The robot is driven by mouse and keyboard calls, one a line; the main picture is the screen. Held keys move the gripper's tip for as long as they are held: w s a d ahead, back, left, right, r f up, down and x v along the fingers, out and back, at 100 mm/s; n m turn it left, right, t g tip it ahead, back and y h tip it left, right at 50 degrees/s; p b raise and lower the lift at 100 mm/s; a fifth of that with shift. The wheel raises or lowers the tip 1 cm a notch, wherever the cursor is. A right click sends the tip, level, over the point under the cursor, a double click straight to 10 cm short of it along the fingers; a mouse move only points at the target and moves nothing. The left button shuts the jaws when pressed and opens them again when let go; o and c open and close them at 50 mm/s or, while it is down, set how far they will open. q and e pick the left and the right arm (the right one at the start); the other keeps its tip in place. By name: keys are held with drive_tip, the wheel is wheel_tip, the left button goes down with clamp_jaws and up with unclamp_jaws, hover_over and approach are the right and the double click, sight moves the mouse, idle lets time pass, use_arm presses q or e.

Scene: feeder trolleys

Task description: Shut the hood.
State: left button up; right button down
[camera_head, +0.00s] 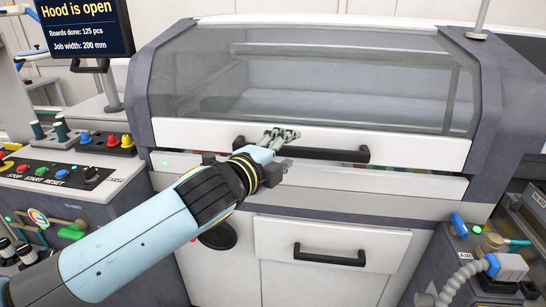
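The hood (420,144) has a grey-tinted window, a white front strip and dark side frames. A long black handle (325,153) runs across the white strip. A narrow dark gap with bits of colour shows under the strip, and the screen (85,20) reads "Hood is open". My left gripper (281,136) is at the left part of the handle and covers some of it. Its fingers lie close together over the white strip. I cannot tell whether they touch or grip the handle. My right gripper is out of view.
A panel with coloured buttons (55,172) stands at the left. A lower drawer with a black handle (329,256) is below the hood. A grey hose (465,277) and blue fittings are at the lower right.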

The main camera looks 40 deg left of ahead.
use_arm(q)
drive_tip(key=v, duration=0.5)
drive_tip(key=shift+s, duration=0.15)
